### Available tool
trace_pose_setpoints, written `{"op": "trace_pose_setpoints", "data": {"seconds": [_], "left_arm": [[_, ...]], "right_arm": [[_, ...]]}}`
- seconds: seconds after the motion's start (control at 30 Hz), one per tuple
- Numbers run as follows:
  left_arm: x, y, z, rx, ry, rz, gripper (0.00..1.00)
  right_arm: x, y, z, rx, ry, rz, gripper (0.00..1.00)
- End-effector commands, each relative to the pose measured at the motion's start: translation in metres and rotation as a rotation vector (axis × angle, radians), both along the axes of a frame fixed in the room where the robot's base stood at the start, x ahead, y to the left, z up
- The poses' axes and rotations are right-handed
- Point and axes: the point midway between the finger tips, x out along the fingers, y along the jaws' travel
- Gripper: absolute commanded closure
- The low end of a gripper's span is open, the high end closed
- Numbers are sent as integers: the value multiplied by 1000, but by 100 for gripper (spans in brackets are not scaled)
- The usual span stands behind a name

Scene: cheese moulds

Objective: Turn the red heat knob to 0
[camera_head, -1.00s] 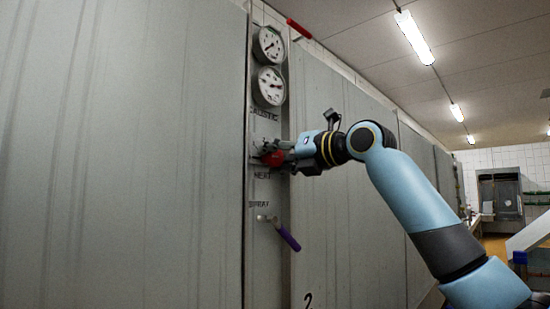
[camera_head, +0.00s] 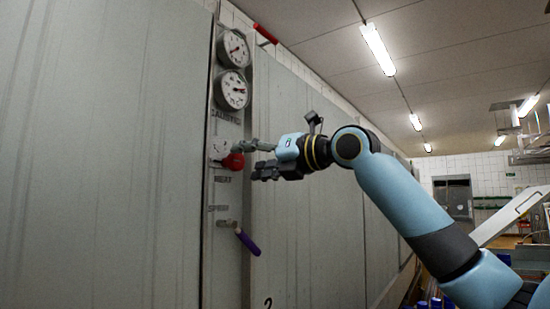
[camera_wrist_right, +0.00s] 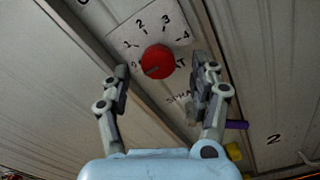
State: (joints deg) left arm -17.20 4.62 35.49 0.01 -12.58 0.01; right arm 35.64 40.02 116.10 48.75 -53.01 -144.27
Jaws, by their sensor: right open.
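The red heat knob (camera_head: 233,161) is on the narrow metal wall panel, above the HEAT label. In the right wrist view the knob (camera_wrist_right: 158,62) sits on a pale dial plate (camera_wrist_right: 153,33) numbered around its edge. A dark mark on the knob lies at its lower left, on the side of the 0; its exact alignment is hard to tell. My right gripper (camera_head: 251,161) is open and empty just to the right of the knob in the head view. In the wrist view its two fingers stand apart on either side of the knob, without visible contact. My left gripper is not in view.
Two round gauges (camera_head: 233,68) are above the knob on the panel. A purple-handled lever (camera_head: 247,241) is below it. A red handle (camera_head: 265,34) is at the upper right of the panel. Flat metal walls flank the panel.

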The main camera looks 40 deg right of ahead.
Motion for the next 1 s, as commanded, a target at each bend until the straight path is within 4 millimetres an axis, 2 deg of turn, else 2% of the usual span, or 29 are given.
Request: {"op": "trace_pose_setpoints", "data": {"seconds": [0.1,0.3,0.4,0.53,1.0], "left_arm": [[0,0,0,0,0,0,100],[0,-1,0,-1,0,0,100],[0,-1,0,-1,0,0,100],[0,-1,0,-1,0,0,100],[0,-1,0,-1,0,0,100]], "right_arm": [[-21,-7,-2,-10,5,-1,38],[-46,-14,-2,-11,7,3,38],[-51,-25,-2,-4,3,-23,38],[-59,-29,-1,-3,-3,-28,38],[-72,-22,-1,0,3,6,38]]}}
